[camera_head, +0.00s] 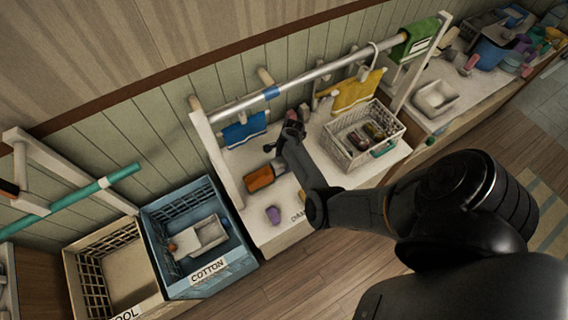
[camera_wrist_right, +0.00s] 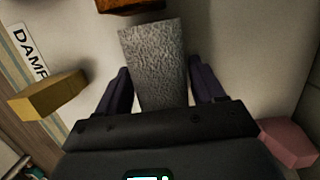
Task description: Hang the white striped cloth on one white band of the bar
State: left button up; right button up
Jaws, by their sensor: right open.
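The bar (camera_head: 325,68) is a pale rail with a blue band (camera_head: 271,93) and whitish stretches, above the counter. My right gripper (camera_head: 290,132) is over the counter below the bar. In the right wrist view its jaws (camera_wrist_right: 158,88) are open, with one finger on each side of a pale grey, rough-textured piece (camera_wrist_right: 155,55). This may be the white striped cloth; I cannot make out stripes, nor whether the fingers touch it. In the head view the arm partly hides that area. My left gripper is not in view.
A blue cloth (camera_head: 244,130), yellow cloth (camera_head: 357,92) and green cloth (camera_head: 420,38) hang behind or at the bar. A white basket (camera_head: 345,155) stands right; a blue crate (camera_head: 165,215) left.

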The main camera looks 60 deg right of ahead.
jog(key=c, duration=1.1)
notch_tip(320, 180, up, 4)
jog(key=p, duration=0.2)
jog(key=shift+r+p, duration=0.25)
jog(key=shift+p, duration=0.05)
jog(key=shift+c, duration=0.5)
jog(key=shift+r, duration=0.35)
